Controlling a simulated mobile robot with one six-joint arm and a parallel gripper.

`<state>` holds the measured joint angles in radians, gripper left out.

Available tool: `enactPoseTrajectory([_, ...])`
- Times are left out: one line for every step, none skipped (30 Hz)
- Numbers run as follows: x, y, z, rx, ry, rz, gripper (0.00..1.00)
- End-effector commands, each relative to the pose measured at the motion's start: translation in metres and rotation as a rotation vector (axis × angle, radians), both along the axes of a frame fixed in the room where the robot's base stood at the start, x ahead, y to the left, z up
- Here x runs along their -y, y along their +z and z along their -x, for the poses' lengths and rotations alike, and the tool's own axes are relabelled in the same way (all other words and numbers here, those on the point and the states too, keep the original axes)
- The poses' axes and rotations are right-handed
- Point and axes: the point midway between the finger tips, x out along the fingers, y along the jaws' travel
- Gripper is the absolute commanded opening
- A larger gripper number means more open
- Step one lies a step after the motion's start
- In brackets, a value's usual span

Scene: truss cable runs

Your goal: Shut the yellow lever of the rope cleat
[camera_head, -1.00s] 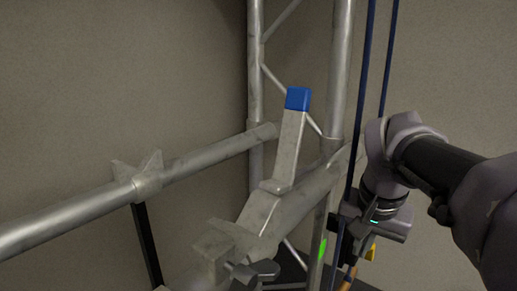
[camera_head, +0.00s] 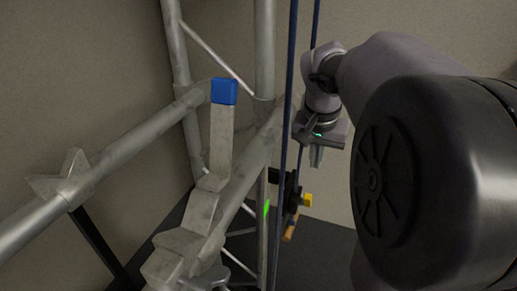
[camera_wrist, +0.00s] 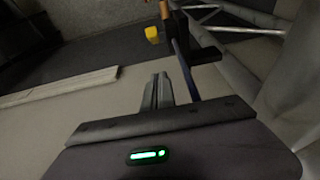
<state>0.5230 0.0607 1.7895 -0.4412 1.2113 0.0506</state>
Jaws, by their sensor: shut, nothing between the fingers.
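The yellow lever (camera_head: 307,200) sticks out to the right of the dark rope cleat (camera_head: 287,188), beside the blue rope. In the wrist view the lever (camera_wrist: 152,34) is a yellow block at top centre, standing apart from the dark cleat body (camera_wrist: 205,52). My gripper (camera_head: 317,157) is shut and empty, pointing down above the lever in the head view. Its fingertips (camera_wrist: 158,80) show in the wrist view with a gap to the lever. I cannot tell the lever's exact angle.
Dark blue ropes (camera_head: 286,120) run vertically, close to my gripper's left. An orange-brown piece (camera_head: 290,228) hangs below the cleat. A green mark (camera_head: 266,208) is on the truss. A blue-capped post (camera_head: 224,92) and grey truss tubes (camera_head: 130,148) fill the left.

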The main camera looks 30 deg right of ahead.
Motion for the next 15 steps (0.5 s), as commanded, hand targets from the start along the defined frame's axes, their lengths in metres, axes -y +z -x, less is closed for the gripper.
enactPoseTrajectory([0.002, -0.011, -0.002, -0.003, 0.0, -0.002, 0.0])
enactPoseTrajectory([0.003, -0.017, -0.002, -0.003, -0.001, -0.003, 0.0])
enactPoseTrajectory([0.005, -0.026, -0.004, -0.003, 0.0, -0.002, 0.0])
enactPoseTrajectory([0.007, -0.032, -0.005, -0.004, -0.001, -0.002, 0.0])
enactPoseTrajectory([0.008, -0.038, -0.006, -0.004, -0.001, -0.002, 0.0])
enactPoseTrajectory([0.01, -0.046, -0.008, -0.002, -0.001, -0.002, 0.0])
enactPoseTrajectory([0.008, -0.049, -0.007, -0.001, 0.0, -0.002, 0.0])
enactPoseTrajectory([0.003, -0.051, -0.003, 0.0, 0.0, -0.001, 0.0])
enactPoseTrajectory([-0.001, -0.053, 0.001, 0.001, 0.001, 0.0, 0.0])
enactPoseTrajectory([-0.004, -0.056, 0.004, 0.0, 0.001, -0.001, 0.0])
enactPoseTrajectory([-0.007, -0.058, 0.006, 0.001, 0.0, -0.001, 0.0])
enactPoseTrajectory([-0.01, -0.06, 0.008, 0.001, 0.0, -0.001, 0.0])
enactPoseTrajectory([-0.012, -0.061, 0.01, 0.001, 0.0, -0.001, 0.0])
enactPoseTrajectory([-0.013, -0.063, 0.011, 0.0, 0.0, 0.0, 0.0])
enactPoseTrajectory([-0.015, -0.064, 0.012, 0.001, 0.0, 0.0, 0.0])
